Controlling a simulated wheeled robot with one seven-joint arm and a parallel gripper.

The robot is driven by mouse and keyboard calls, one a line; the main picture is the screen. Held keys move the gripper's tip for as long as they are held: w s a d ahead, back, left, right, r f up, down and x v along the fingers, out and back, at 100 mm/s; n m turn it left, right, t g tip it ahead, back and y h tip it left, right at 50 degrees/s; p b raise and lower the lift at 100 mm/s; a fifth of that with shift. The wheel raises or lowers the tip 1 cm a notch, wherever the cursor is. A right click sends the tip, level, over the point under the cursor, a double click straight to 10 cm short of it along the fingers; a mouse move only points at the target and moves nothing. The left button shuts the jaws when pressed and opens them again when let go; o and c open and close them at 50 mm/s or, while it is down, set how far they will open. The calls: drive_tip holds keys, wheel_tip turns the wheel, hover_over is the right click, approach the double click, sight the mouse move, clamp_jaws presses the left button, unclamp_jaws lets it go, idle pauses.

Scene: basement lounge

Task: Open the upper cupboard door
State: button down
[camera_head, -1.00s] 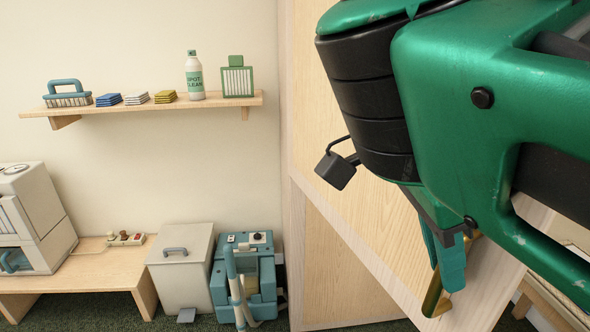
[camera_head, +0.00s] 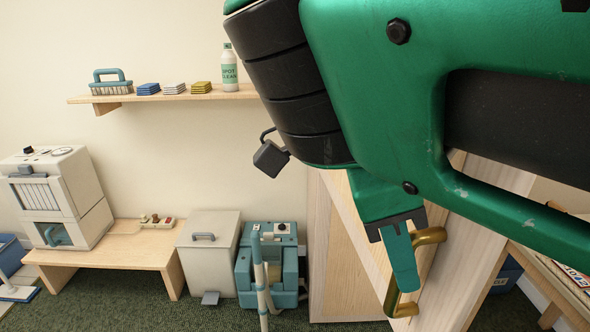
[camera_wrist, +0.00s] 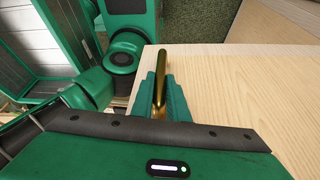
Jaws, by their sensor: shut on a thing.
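The cupboard door is a pale wood panel (camera_head: 455,285), standing out from the cupboard body (camera_head: 342,265) at an angle. A brass bar handle (camera_head: 431,236) is mounted on the door. My green gripper (camera_head: 403,265) is shut on this handle, with a finger across it in the head view. In the wrist view, the handle (camera_wrist: 160,70) stands between the two green fingers (camera_wrist: 162,92), near the edge of the door face (camera_wrist: 245,90). My arm hides much of the door and the cupboard's upper part.
Below stand a low bench (camera_head: 110,250) with a white machine (camera_head: 60,190), a white bin (camera_head: 208,250) and a teal cleaner (camera_head: 275,265). A wooden table (camera_head: 560,270) is at right.

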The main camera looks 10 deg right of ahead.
drive_tip(key=c, duration=2)
unclamp_jaws()
drive_tip(key=shift+w+f, duration=0.1)
drive_tip(key=shift+w, duration=0.15)
drive_tip(key=shift+s, duration=0.15)
drive_tip(key=w+a+r, duration=0.1)
drive_tip(key=w+a, duration=0.1)
drive_tip(key=a, duration=1)
drive_tip(key=shift+a, duration=0.3)
drive_tip(key=shift+w, duration=0.1)
